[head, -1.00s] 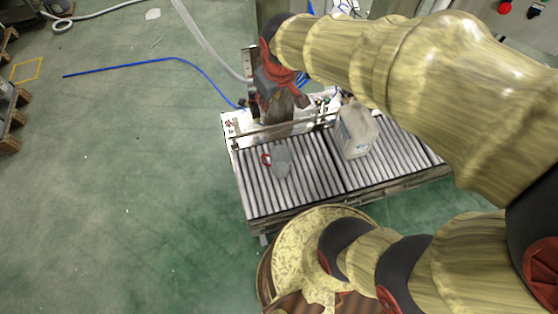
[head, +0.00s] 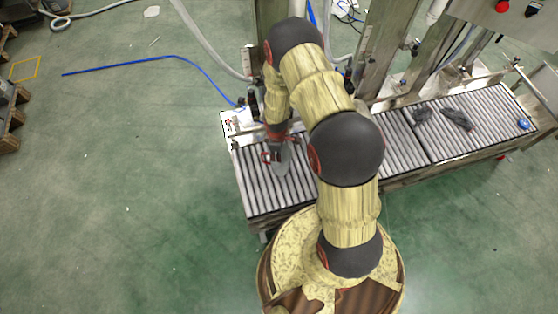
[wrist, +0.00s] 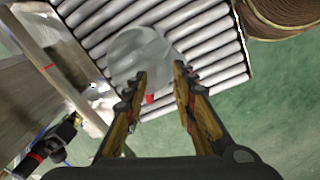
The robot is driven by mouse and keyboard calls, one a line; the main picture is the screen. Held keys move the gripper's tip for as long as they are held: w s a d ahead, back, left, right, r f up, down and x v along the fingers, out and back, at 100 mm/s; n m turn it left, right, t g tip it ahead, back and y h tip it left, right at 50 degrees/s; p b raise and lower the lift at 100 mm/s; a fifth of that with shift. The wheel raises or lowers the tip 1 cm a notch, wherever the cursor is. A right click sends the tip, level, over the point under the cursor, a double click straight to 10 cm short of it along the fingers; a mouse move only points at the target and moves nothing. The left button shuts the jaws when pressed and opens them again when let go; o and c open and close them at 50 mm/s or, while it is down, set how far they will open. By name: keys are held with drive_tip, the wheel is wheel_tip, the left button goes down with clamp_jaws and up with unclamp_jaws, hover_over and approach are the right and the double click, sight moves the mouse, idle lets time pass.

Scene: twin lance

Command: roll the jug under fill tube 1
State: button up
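A clear grey pitcher with a red handle (head: 281,168) stands on the left part of the roller conveyor (head: 262,200). My gripper (head: 277,150) is over it in the head view and partly hides it. In the wrist view the pitcher's pale round body (wrist: 138,52) lies just beyond my open fingertips (wrist: 161,80), with a red bit showing between the fingers. I cannot tell whether the fingers touch it. The whitish square jug seen earlier on the rollers is now hidden behind my arm. I cannot make out which tube is fill tube 1.
A metal rail and filling frame with posts (head: 378,50) run along the conveyor's back. Dark gloves (head: 457,118) and a small blue item (head: 523,123) lie on the right rollers. A blue hose (head: 150,58) crosses the green floor at left, which is mostly clear.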

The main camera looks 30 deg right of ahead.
hover_over(279, 170)
drive_tip(key=shift+n, duration=0.3)
wheel_tip(279, 170, down, 4)
drive_tip(key=shift+f, duration=0.15)
drive_tip(key=shift+w+d+f+b, duration=0.1)
drive_tip(key=shift+f+b, duration=1.55)
drive_tip(key=shift+f, duration=2.15)
drive_tip(key=shift+c, duration=1.4)
drive_tip(key=c, duration=0.4)
clamp_jaws()
